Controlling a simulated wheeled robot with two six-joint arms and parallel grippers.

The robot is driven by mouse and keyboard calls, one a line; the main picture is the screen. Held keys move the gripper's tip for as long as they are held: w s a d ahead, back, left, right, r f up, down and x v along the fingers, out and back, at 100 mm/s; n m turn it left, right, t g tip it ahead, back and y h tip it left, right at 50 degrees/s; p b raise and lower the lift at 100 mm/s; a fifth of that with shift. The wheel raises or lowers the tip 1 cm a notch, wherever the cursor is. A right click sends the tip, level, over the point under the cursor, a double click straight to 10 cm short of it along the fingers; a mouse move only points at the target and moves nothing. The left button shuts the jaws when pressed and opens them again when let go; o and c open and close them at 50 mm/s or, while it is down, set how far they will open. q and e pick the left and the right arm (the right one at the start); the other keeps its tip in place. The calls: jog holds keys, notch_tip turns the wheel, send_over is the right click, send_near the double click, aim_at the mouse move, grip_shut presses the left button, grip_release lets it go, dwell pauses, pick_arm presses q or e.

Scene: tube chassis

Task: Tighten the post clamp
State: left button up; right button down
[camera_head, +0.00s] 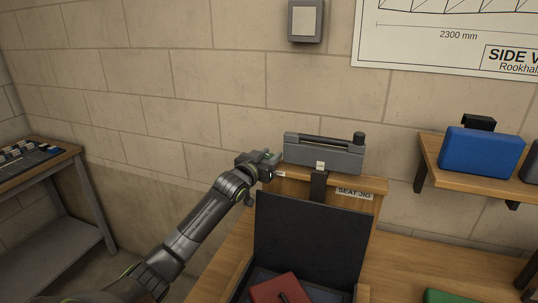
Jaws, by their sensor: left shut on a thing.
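A wooden stand labelled SEAT JIG (353,193) is on the bench, with a dark upright post (318,187) at its front. A long grey device (325,154) with a dark bar and a round black knob (358,138) sits on top. Which part is the post clamp is not clear. My left gripper (274,166) is at the stand's upper left end, just left of the grey device. It is shut on a small part there, mostly hidden by the fingers. My right gripper is not in view.
A dark upright panel (310,240) stands in front of the jig, with a red object (281,289) below it. A shelf (437,170) with a blue case (482,151) is at right. A green object (455,296) lies on the bench. A side table (60,164) is at left.

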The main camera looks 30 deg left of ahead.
pick_arm(q)
jog(key=shift+h, duration=0.5)
jog(key=o, duration=0.7)
jog(key=s+b, duration=0.2)
jog(key=s, duration=1.5)
jog(key=shift+s, duration=0.25)
jog(key=shift+d, duration=0.1)
